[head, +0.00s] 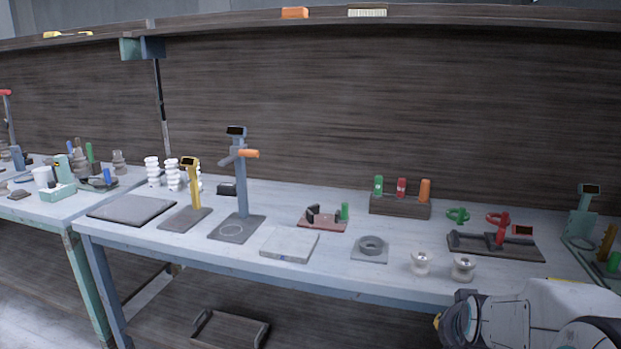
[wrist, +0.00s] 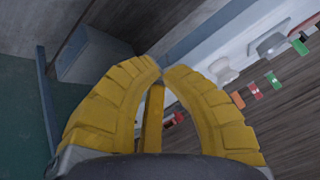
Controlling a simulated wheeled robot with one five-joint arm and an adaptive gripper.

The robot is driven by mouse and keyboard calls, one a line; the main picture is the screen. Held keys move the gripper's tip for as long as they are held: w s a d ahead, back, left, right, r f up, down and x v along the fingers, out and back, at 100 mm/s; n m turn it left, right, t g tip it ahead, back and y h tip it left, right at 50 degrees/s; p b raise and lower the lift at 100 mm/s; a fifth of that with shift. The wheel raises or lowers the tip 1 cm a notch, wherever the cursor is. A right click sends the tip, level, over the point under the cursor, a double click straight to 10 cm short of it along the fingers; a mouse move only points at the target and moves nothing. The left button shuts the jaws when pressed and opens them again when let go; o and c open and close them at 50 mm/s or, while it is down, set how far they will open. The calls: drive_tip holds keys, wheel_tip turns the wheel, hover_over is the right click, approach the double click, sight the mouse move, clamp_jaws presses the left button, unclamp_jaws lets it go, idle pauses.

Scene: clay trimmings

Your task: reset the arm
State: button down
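My arm reaches in from the lower right of the head view, low in front of the bench (head: 370,285). Only a small yellow part of my gripper shows there, at the left end of the arm. In the wrist view, the yellow ribbed fingers of my gripper (wrist: 162,72) curve inward and their tips come together. No held object is visible between them. The wrist view is tilted, with the bench edge and items beyond the fingers.
A dark tray (head: 230,331) lies below the bench.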

drive_tip(key=s+a+r+n+g+y+p, duration=0.1)
drive_tip(key=s+a+r+n+p, duration=0.3)
drive_tip(key=s, duration=0.6)
drive_tip(key=s+a+r+n+g+y+p, duration=0.1)
drive_tip(key=s+a+r+n+g+p, duration=0.1)
drive_tip(key=s+a+r+n+p, duration=0.3)
drive_tip(key=s+a+r, duration=0.3)
drive_tip(key=s+a, duration=0.2)
drive_tip(key=shift+s+r+g+y, duration=0.15)
drive_tip(key=shift+r+g+y, duration=0.15)
drive_tip(key=shift+g, duration=0.1)
